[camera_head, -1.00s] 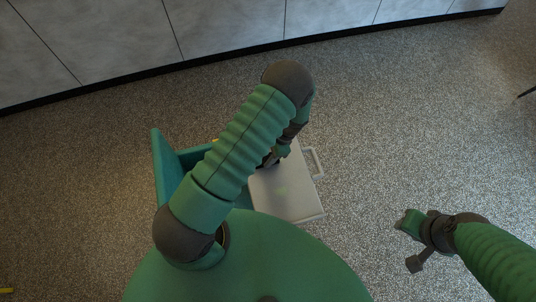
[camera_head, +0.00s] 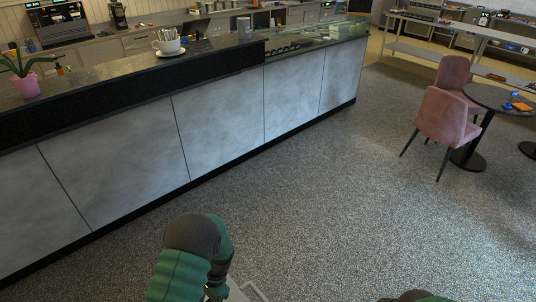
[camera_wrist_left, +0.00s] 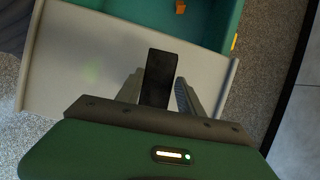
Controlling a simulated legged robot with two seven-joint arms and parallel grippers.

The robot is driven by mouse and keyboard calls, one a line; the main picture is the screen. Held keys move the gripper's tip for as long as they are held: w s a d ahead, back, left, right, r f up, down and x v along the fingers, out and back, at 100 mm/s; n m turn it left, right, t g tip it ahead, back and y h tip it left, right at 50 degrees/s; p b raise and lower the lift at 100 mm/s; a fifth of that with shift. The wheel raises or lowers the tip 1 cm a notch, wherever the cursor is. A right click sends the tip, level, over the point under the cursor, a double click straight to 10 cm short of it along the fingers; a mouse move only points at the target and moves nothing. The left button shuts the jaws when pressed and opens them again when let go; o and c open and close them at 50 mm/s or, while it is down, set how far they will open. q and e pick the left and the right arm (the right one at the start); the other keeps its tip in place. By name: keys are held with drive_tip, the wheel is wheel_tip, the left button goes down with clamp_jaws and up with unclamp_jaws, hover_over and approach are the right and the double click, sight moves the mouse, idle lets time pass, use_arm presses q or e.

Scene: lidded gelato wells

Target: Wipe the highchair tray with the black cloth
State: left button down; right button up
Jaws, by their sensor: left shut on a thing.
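In the left wrist view my left gripper (camera_wrist_left: 160,84) is shut on the black cloth (camera_wrist_left: 158,68), a dark narrow piece standing out between the fingers. Both are over the pale highchair tray (camera_wrist_left: 82,58), which fills the left and middle of that view. Whether the cloth touches the tray I cannot tell. The teal highchair (camera_wrist_left: 150,12) shows beyond the tray's edge. In the head view only a pale corner of the tray (camera_head: 238,291) shows at the bottom, beside my left arm. My right gripper is out of view.
A long grey-panelled counter (camera_head: 225,115) with a dark top runs across the left and middle. Pink chairs (camera_head: 446,118) and a round dark table (camera_head: 500,98) stand at the right. The speckled floor between is clear. An orange item (camera_wrist_left: 180,7) lies inside the teal highchair.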

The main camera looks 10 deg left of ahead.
use_arm(q)
drive_tip(key=d+r+n+h, duration=0.1)
drive_tip(key=d+r+n, duration=0.2)
drive_tip(key=r, duration=0.6)
drive_tip(key=d+r+n+g+h, duration=0.1)
drive_tip(key=d+r+n, duration=0.2)
drive_tip(key=r, duration=0.7)
drive_tip(key=shift+w+d+n+h, duration=0.35)
drive_tip(key=shift+w+n+h, duration=0.05)
drive_tip(key=shift+w+n, duration=0.1)
drive_tip(key=shift+a, duration=0.15)
